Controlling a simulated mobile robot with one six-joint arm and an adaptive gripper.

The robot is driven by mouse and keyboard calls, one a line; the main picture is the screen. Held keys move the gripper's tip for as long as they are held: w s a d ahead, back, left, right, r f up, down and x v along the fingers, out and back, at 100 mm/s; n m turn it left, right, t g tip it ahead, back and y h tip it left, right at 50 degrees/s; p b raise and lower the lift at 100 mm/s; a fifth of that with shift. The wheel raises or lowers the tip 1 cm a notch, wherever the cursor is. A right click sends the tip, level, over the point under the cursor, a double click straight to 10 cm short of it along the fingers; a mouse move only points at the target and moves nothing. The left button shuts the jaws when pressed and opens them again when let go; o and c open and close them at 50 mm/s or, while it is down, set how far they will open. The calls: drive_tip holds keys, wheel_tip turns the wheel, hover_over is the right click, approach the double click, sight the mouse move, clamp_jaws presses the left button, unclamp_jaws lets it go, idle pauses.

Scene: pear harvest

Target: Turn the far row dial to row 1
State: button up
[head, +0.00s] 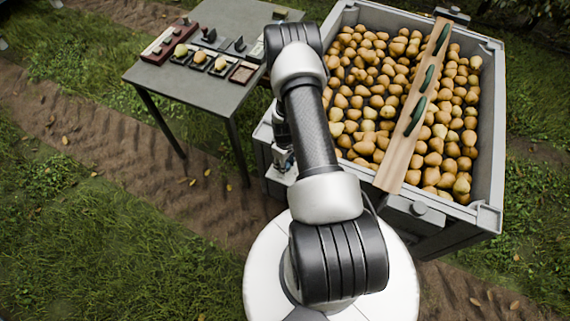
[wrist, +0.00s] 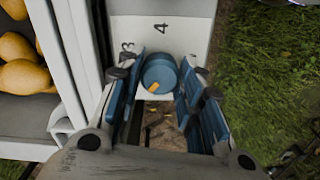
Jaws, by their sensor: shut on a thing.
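The blue round dial (wrist: 160,72) sits on a pale plate (wrist: 180,30) in the wrist view. Its orange mark (wrist: 154,86) is on the lower side of the dial, away from the printed 4. A 3 shows to the left, and another digit at the right is partly hidden by a finger. My gripper (wrist: 164,80) has its blue-padded fingers on either side of the dial and is shut on it. In the head view my arm covers most of the gripper, and the dial is hidden. I cannot tell from that view which dial it is.
A grey bin (head: 489,130) full of pears stands right of my arm, with a wooden board (head: 397,165) bearing green pieces across it. A grey table (head: 215,85) with trays stands left. Grass is open at lower left.

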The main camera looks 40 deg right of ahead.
drive_tip(key=n, duration=0.4)
drive_tip(key=shift+b, duration=0.4)
drive_tip(key=shift+n, duration=1.7)
drive_tip(key=o, duration=1.1)
drive_tip(key=shift+c, duration=0.2)
drive_tip(key=shift+r, duration=0.1)
wheel_tip(320, 180, up, 12)
